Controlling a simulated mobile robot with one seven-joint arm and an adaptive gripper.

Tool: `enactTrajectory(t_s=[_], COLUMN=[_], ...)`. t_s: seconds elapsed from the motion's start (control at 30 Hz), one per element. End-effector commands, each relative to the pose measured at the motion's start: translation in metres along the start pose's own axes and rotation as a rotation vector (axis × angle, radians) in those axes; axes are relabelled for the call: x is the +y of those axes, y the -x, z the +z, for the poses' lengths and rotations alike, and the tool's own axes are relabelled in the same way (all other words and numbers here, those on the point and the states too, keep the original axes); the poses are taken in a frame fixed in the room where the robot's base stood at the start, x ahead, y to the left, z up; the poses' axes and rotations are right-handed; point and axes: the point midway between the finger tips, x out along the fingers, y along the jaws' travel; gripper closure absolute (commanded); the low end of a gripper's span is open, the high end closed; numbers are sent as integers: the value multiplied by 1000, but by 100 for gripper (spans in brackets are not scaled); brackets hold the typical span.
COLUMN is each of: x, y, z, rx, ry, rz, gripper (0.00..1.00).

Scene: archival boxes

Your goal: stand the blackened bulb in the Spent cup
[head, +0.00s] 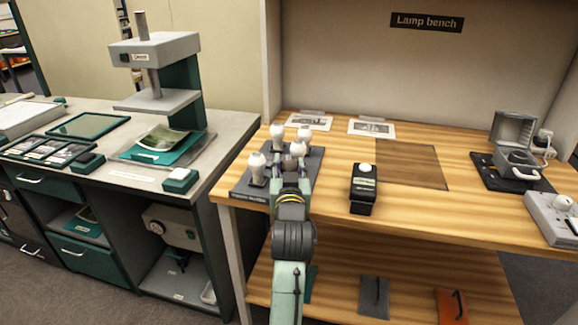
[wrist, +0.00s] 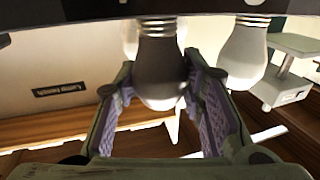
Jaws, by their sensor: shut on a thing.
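The blackened bulb (wrist: 160,75) is a dark grey bulb with a metal screw base, between the two fingers of my gripper (wrist: 160,90) in the wrist view. The fingers are shut on its globe. In the head view my gripper (head: 291,182) is at the dark bulb rack (head: 245,187) on the left of the bench, its arm hiding part of the rack. Paler bulbs (head: 257,168) stand around it, and one pale bulb (wrist: 245,55) hangs close beside the held one in the wrist view. I cannot make out a label reading Spent.
On the wooden bench (head: 330,222), a black labelled device (head: 364,190) stands right of the rack. A brown mat (head: 411,165) lies bare behind it. An open grey case (head: 512,135) and a pale box (head: 553,222) stand at the right. Two printed sheets lie at the back.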

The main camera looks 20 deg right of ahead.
Motion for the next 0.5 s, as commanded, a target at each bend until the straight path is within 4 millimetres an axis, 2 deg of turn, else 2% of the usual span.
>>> enactTrajectory(t_s=[0.13, 0.17, 0.2, 0.3, 0.5], x=[0, 0, 0, 0, 0], y=[0, 0, 0, 0, 0], z=[4, 3, 3, 3, 3], rx=[0, 0, 0, 0, 0], ry=[0, 0, 0, 0, 0], rz=[0, 0, 0, 0, 0], gripper=[91, 62, 60, 55, 55])
